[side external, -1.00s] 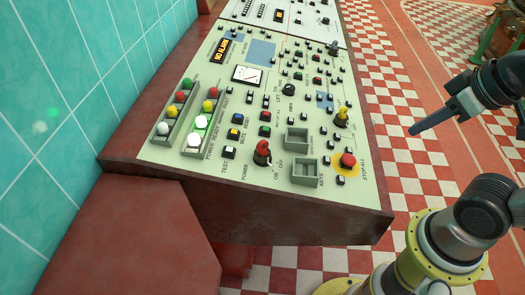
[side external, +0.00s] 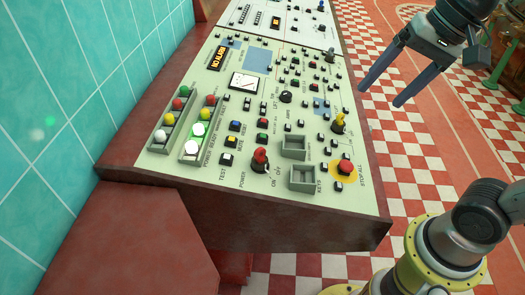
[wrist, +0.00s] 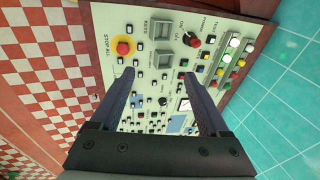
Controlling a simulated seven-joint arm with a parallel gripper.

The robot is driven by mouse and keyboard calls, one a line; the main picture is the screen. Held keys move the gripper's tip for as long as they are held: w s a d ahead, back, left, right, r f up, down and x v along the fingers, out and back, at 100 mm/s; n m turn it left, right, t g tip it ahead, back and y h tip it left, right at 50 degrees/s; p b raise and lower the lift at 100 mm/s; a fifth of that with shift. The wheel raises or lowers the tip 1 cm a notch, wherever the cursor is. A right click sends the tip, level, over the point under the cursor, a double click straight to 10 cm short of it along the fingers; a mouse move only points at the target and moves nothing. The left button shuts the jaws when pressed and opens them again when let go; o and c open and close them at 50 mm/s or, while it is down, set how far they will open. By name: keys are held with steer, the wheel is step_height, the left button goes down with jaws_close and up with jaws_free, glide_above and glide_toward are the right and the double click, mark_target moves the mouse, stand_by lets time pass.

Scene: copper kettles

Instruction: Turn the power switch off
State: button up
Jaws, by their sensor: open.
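The power switch (side external: 260,156) is a red-topped knob on a black base near the front edge of the sloped control panel (side external: 210,170). Its labels read POWER, ON and OFF, and I cannot tell clearly which one it points to. In the wrist view the power switch (wrist: 191,39) is at the top, beyond the fingertips and to their right. My gripper (side external: 380,97) is open and empty, above and to the right of the panel, apart from the switch. In the wrist view my gripper (wrist: 157,74) shows both fingers spread, with panel controls behind them.
A red stop-all button (side external: 345,167) on a yellow disc and a yellow-topped knob (side external: 339,119) stand at the panel's right side. Two grey square recesses (side external: 303,177) lie right of the switch. A teal tiled wall (side external: 60,100) bounds the left. The space above the panel is clear.

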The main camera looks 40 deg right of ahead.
steer(key=w+a+m+g+y, duration=0.1)
steer(key=w+a+m+g, duration=0.2)
steer(key=w, duration=0.6)
steer(key=m+g+y, duration=0.1)
steer(key=m+g, duration=0.1)
steer(key=m, duration=0.1)
glide_above(263, 152)
steer(key=w+d, duration=0.2)
steer(key=d, duration=0.3)
step_height(263, 152, down, 12)
steer(key=x, duration=1.2)
steer(key=shift+s+a+f, duration=0.15)
steer(key=shift+f, duration=0.15)
jaws_close()
